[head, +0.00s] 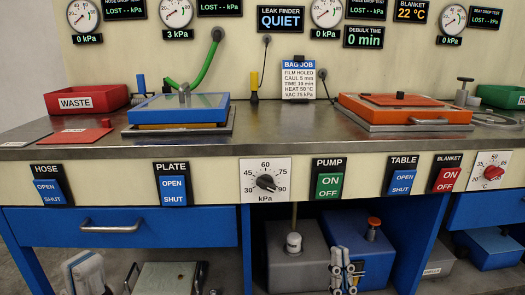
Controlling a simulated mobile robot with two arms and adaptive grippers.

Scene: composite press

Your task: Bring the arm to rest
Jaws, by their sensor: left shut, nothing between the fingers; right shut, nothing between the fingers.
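My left gripper (85,272) is at the bottom left, in front of the bench below the blue drawer. It shows pale grey with blue, is cut off by the picture edge and looks shut. My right gripper (343,272) is at the bottom centre, in front of the open bay under the bench. Its fingers are together with nothing between them. Both grippers are below the bench top and apart from the things on it. Most of both arms is out of view.
The metal bench top (270,125) holds a blue-framed plate (178,106), an orange press table (405,110) and a red waste bin (92,98). The drawer handle (112,226) juts out. Grey (295,262) and blue (365,250) units stand in the bay below.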

